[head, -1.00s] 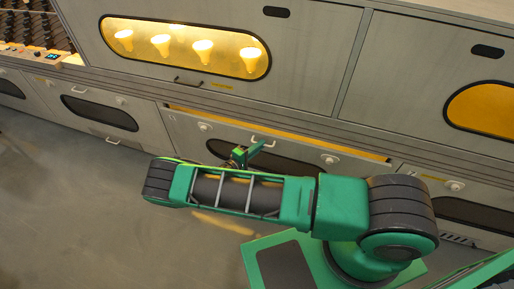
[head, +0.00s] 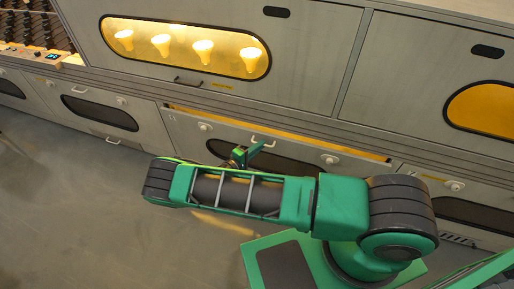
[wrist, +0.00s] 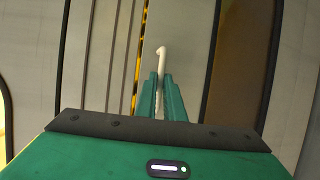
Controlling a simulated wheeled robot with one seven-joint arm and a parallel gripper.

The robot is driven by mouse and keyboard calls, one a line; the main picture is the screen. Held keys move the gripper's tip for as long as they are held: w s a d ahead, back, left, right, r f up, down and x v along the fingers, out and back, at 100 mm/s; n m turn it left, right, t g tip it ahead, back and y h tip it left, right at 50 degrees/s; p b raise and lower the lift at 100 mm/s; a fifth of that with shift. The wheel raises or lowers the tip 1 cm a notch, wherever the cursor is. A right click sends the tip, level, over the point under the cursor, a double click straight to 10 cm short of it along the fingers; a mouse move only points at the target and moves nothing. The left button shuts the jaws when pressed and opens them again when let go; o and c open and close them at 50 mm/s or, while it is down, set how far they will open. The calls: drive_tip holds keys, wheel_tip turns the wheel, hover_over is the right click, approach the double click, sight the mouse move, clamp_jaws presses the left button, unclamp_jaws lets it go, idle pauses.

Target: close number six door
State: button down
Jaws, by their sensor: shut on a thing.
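A grey lower door (head: 190,132) with a dark oval window stands slightly open along its top edge, where a strip of yellow light shows. Its number is too small to read, so I cannot tell if it is number six. My gripper (head: 248,153) is at the pale bar handle (head: 264,142) near the top middle of this door. In the wrist view, the green fingers (wrist: 161,98) are shut on the handle (wrist: 161,52), whose bent end sticks out beyond them. The yellow gap (wrist: 138,60) shows left of the fingers. My arm hides part of the door's lower side.
Above is a shut door with a lit window (head: 185,46) showing several glowing bulbs. Shut lower doors stand to the left (head: 100,112) and right (head: 480,215). A bulb rack (head: 35,28) is at the far left. The grey floor (head: 70,200) at front left is clear.

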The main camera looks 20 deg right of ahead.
sight(263, 138)
drive_tip(key=shift+w+f, duration=0.1)
drive_tip(key=shift+f, duration=0.05)
drive_tip(key=shift+w+d+r+y, duration=0.2)
drive_tip(key=shift+w+d, duration=0.35)
drive_tip(key=shift+w, duration=0.2)
drive_tip(key=shift+w+d+r+y, duration=0.2)
drive_tip(key=shift+w+d, duration=0.35)
drive_tip(key=shift+w, duration=0.2)
drive_tip(key=c, duration=1.9)
unclamp_jaws()
drive_tip(key=shift+w+f, duration=0.1)
drive_tip(key=shift+o, duration=0.2)
drive_tip(key=v, duration=1)
drive_tip(key=shift+a+r, duration=0.2)
drive_tip(key=shift+a, duration=0.15)
